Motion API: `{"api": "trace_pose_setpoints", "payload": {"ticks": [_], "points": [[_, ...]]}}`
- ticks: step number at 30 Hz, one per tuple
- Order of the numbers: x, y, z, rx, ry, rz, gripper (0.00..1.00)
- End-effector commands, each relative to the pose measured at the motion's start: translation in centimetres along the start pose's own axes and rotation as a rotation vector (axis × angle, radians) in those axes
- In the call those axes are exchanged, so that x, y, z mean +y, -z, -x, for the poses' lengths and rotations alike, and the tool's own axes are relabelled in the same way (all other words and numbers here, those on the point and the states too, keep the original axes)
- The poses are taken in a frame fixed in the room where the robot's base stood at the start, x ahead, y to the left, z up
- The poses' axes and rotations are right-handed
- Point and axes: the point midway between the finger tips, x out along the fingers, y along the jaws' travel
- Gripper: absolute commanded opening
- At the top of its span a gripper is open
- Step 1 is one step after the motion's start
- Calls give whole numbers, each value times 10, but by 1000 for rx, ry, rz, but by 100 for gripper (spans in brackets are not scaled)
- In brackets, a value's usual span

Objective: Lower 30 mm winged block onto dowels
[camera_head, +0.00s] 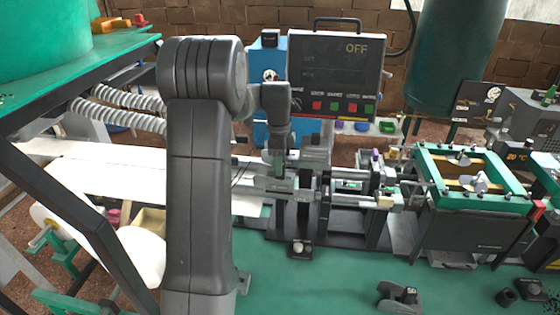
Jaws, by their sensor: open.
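My gripper (277,182) hangs beyond my upright arm, at the left side of the machine's middle section. It is open; its fingers are small and partly blend with the grey machine parts. Grey blocks (316,150) stand just right of it on the machine. I cannot tell which of these is the 30 mm winged block, nor whether it touches the gripper. The dowels cannot be picked out at this size. A dark grey curved piece with a label (400,297) lies on the green bench at the front.
A control panel (336,70) reading OFF stands behind the machine. A green-framed unit (472,180) is at right. A white paper web (110,170) runs at left. A small dark piece with a pale top (299,249) and a dark ring (507,298) sit on the green bench (330,290), otherwise mostly clear in front.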

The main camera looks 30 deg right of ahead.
Motion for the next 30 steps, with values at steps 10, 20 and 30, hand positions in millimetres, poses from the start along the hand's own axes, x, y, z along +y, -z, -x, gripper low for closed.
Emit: {"api": "trace_pose_setpoints", "payload": {"ticks": [10,20,30], "points": [[0,0,14,0,-1,0,50],[0,1,32,0,1,0,50],[0,2,52,0,1,0,50]]}}
